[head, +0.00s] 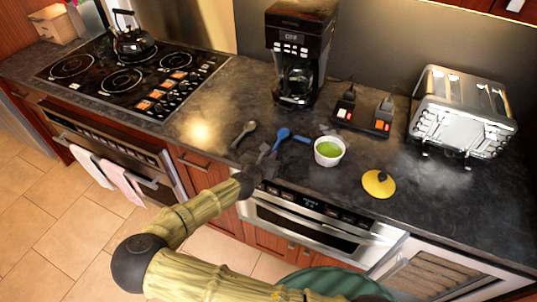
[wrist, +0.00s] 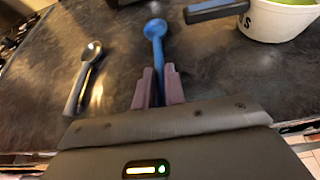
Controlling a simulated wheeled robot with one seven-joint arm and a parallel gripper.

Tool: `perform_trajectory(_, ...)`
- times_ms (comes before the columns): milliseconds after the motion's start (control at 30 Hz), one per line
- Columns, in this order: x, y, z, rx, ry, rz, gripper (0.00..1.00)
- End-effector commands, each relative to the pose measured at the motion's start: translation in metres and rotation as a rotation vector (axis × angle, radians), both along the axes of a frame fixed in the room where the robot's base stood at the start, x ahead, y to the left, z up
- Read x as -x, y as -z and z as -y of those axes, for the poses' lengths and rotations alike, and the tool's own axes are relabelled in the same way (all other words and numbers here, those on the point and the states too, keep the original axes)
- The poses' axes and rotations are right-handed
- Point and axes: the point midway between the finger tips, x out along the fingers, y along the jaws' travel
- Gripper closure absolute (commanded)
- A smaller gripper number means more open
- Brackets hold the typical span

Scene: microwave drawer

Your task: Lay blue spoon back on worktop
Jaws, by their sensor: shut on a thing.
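The blue spoon (head: 282,134) shows in the head view at the front part of the dark worktop (head: 220,115), its bowl pointing toward the back. In the wrist view the blue spoon (wrist: 156,35) runs up from between the fingers, bowl at the far end. My gripper (wrist: 157,75) is shut on its handle; it also shows in the head view (head: 267,158) at the worktop's front edge. The spoon is at or just above the surface; I cannot tell whether it touches. The lower handle is hidden by the fingers and gripper body.
A metal spoon (head: 244,131) lies left of the blue one. A coffee maker (head: 300,50) stands behind.

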Motion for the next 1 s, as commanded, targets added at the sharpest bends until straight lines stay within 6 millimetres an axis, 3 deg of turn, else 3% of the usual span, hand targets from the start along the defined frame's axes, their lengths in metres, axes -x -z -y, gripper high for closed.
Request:
perform_trajectory(467,0.0008,0.0062,-0.0024,0.0,-0.004,0.0,1.0)
perform_trajectory(500,0.0007,0.0058,-0.0025,-0.001,-0.004,0.0,0.82)
perform_trajectory(600,0.0007,0.0057,-0.0024,-0.001,-0.004,0.0,0.63)
perform_trajectory(1000,0.0019,0.0029,-0.0023,0.001,-0.001,0.0,0.63)
